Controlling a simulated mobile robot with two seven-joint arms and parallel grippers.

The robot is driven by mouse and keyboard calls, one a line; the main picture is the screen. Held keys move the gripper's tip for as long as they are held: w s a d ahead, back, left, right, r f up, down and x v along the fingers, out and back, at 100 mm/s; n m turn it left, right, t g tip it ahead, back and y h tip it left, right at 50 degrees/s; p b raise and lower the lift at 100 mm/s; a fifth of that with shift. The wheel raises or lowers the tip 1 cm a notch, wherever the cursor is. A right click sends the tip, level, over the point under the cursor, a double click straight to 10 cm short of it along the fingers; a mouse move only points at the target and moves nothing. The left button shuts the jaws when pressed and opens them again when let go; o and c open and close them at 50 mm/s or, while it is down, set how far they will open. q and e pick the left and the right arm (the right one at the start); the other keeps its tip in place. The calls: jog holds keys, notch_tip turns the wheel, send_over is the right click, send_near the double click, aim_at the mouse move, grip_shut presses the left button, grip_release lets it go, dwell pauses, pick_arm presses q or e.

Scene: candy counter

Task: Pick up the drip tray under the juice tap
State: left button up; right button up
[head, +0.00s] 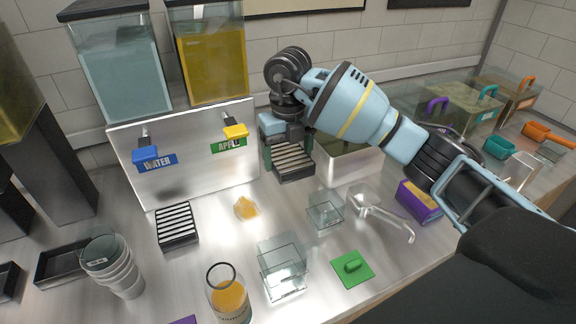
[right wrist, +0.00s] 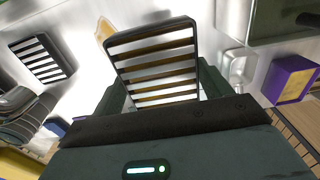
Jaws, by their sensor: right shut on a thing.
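A black slatted drip tray (head: 293,160) is held in my right gripper (head: 288,146), to the right of the apple juice tap (head: 235,131) with its yellow handle. In the right wrist view the drip tray (right wrist: 152,62) sits between the two dark fingers, and the counter shows through its slats. It appears to be off the counter, but the height is hard to judge. An orange-yellow puddle (head: 246,208) lies on the counter below the juice tap. A second slatted tray (head: 177,224) stands under the blue-handled water tap (head: 145,154). My left gripper is not in view.
A glass jug of orange liquid (head: 229,296), stacked cups (head: 112,267) and clear boxes (head: 282,268) stand at the front. A clear scoop (head: 372,207), green lid (head: 352,269) and purple box (head: 419,202) lie to the right. A metal-sided bin (head: 350,168) is close beside the held tray.

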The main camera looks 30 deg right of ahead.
aim_at(289, 156)
jog(key=shift+r, duration=2.75)
